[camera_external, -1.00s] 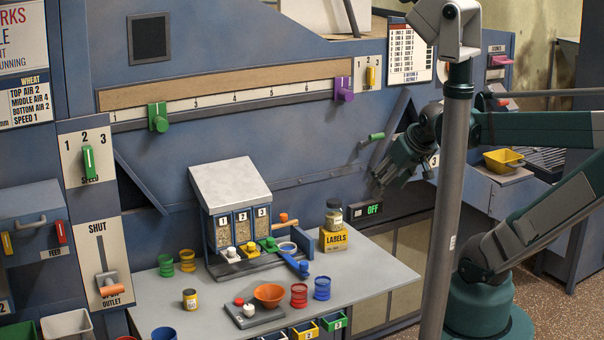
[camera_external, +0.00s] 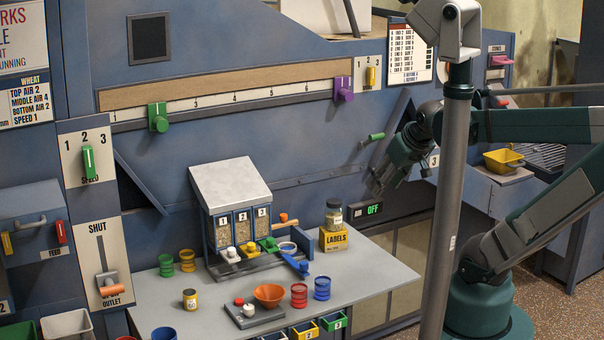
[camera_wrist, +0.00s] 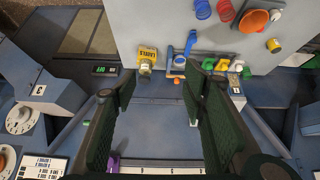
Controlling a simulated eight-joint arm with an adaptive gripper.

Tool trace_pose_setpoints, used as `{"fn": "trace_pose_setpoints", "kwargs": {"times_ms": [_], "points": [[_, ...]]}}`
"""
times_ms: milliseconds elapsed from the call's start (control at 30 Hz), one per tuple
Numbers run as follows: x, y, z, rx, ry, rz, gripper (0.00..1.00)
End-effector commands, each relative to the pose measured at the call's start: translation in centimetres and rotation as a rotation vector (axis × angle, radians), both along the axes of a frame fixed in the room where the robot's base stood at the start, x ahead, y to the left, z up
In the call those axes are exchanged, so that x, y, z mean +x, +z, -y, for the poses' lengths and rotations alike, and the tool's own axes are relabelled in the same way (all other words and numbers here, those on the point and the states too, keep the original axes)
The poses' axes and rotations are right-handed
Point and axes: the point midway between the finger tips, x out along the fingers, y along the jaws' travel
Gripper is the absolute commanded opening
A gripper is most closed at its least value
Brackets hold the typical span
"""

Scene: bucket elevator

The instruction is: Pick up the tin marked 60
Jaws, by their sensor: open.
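On the grey table (camera_external: 375,268) are green and yellow cups (camera_external: 187,260), red (camera_external: 299,295) and blue (camera_external: 322,288) cups, an orange bowl (camera_external: 269,294) and a bin unit (camera_external: 235,190). A jar (camera_external: 334,214) stands on a yellow labels box (camera_external: 333,239) at the right.

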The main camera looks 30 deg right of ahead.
Motion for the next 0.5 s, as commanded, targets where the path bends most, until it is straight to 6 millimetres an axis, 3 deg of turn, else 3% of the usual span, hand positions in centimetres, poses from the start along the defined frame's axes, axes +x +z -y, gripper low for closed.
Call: {"fn": "trace_pose_setpoints", "kwargs": {"times_ms": [500], "points": [[5.6, 1.0, -4.5, -0.085, 0.218, -0.077, 0.43]]}}
